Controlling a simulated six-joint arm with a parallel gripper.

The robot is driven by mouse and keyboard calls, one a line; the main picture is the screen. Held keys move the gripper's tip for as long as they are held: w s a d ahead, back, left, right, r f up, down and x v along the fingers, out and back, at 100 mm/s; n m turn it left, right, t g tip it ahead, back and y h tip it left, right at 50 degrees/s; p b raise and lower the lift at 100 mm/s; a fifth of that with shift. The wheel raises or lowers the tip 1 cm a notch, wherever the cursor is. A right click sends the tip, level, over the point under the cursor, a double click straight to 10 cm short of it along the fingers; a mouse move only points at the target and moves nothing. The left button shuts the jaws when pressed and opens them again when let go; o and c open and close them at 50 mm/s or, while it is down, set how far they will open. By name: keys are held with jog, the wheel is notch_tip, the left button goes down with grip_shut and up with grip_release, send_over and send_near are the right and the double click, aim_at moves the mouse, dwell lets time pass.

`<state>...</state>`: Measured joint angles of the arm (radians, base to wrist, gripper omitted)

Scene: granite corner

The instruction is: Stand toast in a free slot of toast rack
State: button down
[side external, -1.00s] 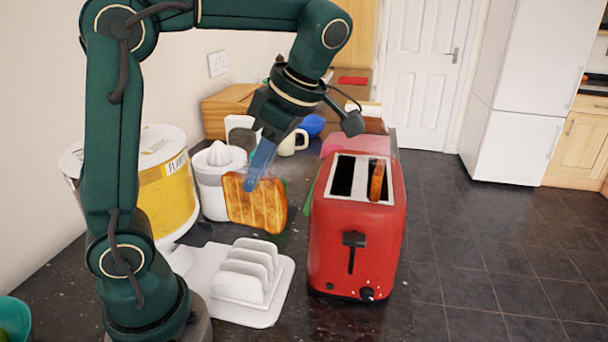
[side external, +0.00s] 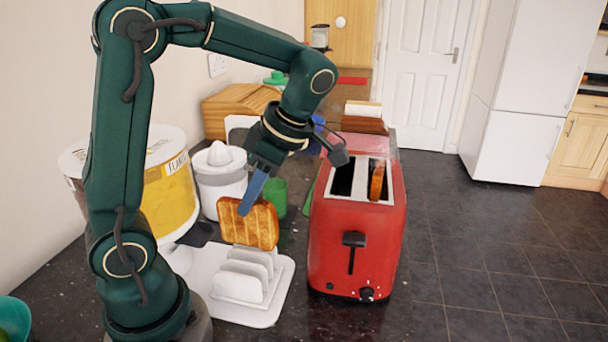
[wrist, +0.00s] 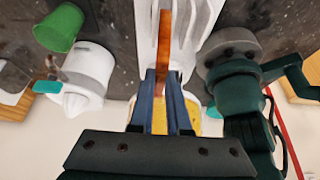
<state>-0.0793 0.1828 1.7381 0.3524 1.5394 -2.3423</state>
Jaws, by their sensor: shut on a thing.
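My gripper (side external: 249,195) is shut on a slice of toast (side external: 252,226), which is golden brown with darker grill marks. The toast is upright, just above or behind the far end of the white toast rack (side external: 238,286). I cannot tell from the side whether its lower edge is inside a slot. In the wrist view my gripper (wrist: 162,82) grips the toast (wrist: 165,42) edge-on, beside the pale rack walls (wrist: 190,25). The rack's nearer slots look empty.
A red toaster (side external: 352,235) stands right of the rack, with another toast slice (side external: 377,184) in one slot. A white juicer (side external: 219,180), a green cup (side external: 275,196) and a yellow flour canister (side external: 168,196) stand behind and left.

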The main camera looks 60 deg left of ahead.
jog(key=shift+f, duration=2.15)
jog(key=c, duration=0.8)
grip_release()
jog(key=shift+r, duration=4)
